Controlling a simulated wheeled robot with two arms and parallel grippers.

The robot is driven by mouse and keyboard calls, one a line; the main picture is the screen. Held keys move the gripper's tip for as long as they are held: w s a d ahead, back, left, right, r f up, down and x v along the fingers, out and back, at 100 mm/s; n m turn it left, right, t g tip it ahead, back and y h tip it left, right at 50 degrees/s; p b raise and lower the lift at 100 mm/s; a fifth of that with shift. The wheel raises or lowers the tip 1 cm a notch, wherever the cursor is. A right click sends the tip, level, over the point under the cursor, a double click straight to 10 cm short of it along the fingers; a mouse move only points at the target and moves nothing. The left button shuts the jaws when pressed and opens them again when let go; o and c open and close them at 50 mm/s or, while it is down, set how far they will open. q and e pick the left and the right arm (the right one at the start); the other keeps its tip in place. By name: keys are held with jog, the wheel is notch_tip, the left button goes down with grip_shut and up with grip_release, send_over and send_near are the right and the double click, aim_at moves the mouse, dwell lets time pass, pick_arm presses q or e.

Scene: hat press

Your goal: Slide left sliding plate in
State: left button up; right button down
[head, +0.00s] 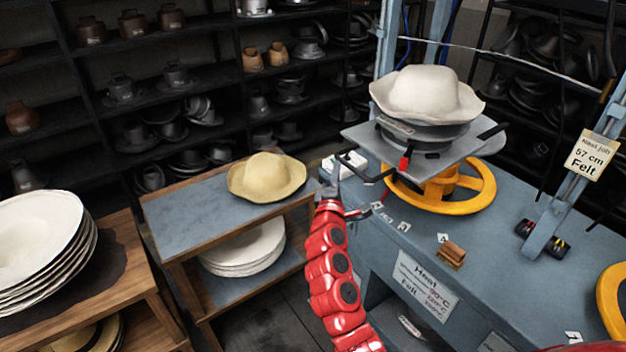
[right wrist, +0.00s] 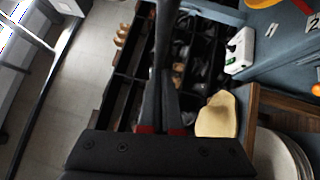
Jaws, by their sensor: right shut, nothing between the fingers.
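The left sliding plate (head: 362,138) is a flat grey plate on the press, with a dark bar handle (head: 352,164) at its left. A pale felt hat (head: 425,95) sits on a grey form above the plates. My right gripper (head: 364,211) is at the end of the red arm, below and near this handle, and looks small and dark there. In the right wrist view its dark fingers (right wrist: 160,75) are together and empty. A dark bar runs upward past their tips; I cannot tell whether they touch it. My left gripper is not in view.
A yellow handwheel (head: 470,205) is under the plates on the blue bench (head: 400,245). A wooden table (head: 180,215) holding a tan hat (head: 266,177) stands left of the red arm. A stack of white hat blanks (head: 40,245) is at far left. Dark shelves fill the back.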

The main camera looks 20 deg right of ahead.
aim_at(392, 146)
jog(key=w+d, duration=0.2)
jog(key=d, duration=0.4)
jog(key=w+d+b, duration=0.1)
jog(key=w+d, duration=0.1)
jog(key=d, duration=0.4)
jog(key=w+d+b, duration=0.1)
jog(key=w+d, duration=0.1)
jog(key=d, duration=0.4)
jog(key=shift+w+d, duration=0.35)
jog(key=shift+d, duration=0.2)
jog(key=shift+r, duration=0.15)
